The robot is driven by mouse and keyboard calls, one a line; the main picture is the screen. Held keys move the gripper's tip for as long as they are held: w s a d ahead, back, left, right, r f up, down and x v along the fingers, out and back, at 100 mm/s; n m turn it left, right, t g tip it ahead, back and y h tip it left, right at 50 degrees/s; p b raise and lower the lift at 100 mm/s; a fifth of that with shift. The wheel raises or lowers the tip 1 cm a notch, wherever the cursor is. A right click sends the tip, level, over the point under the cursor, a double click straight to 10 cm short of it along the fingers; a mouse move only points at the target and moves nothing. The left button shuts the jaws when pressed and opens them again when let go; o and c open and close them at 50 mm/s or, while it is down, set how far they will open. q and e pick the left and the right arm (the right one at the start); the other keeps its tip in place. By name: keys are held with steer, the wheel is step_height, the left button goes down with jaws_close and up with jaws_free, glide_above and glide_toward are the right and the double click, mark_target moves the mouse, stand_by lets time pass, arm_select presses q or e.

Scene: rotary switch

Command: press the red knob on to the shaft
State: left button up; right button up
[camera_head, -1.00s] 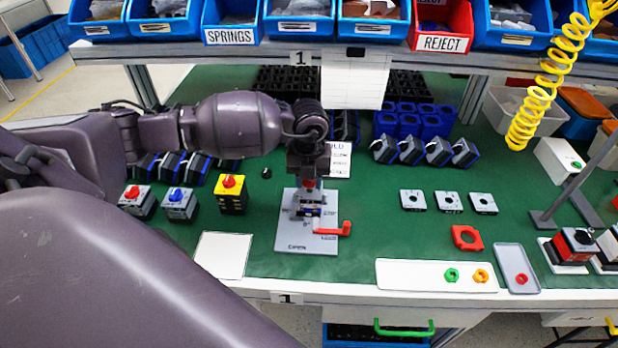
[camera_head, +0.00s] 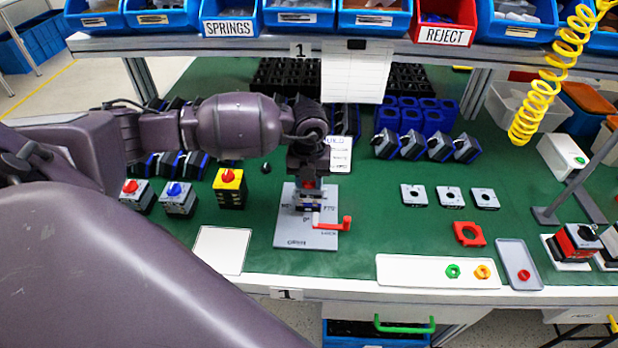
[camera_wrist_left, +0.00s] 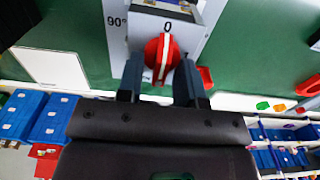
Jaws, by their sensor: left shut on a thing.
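The red knob (camera_wrist_left: 162,58) has a white line on its face and sits between the two fingers of my left gripper (camera_wrist_left: 160,82) in the left wrist view. The knob also shows as a small red patch (camera_head: 308,183) in the head view, under my left gripper (camera_head: 308,172). My right gripper is not in view.
A red lever (camera_head: 345,224) sticks out at the fixture's right side. Finished switches (camera_head: 178,198) stand to the left. Grey plates (camera_head: 450,197) and a red square frame (camera_head: 468,234) lie to the right. A white tray (camera_head: 410,272) lies at the front edge.

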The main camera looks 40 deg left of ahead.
arm_select(q)
steer(key=o, duration=1)
steer(key=shift+c, duration=0.2)
steer(key=shift+r, duration=0.25)
step_height(320, 180, up, 10)
steer(key=shift+r+p, duration=0.15)
steer(key=shift+p, duration=0.3)
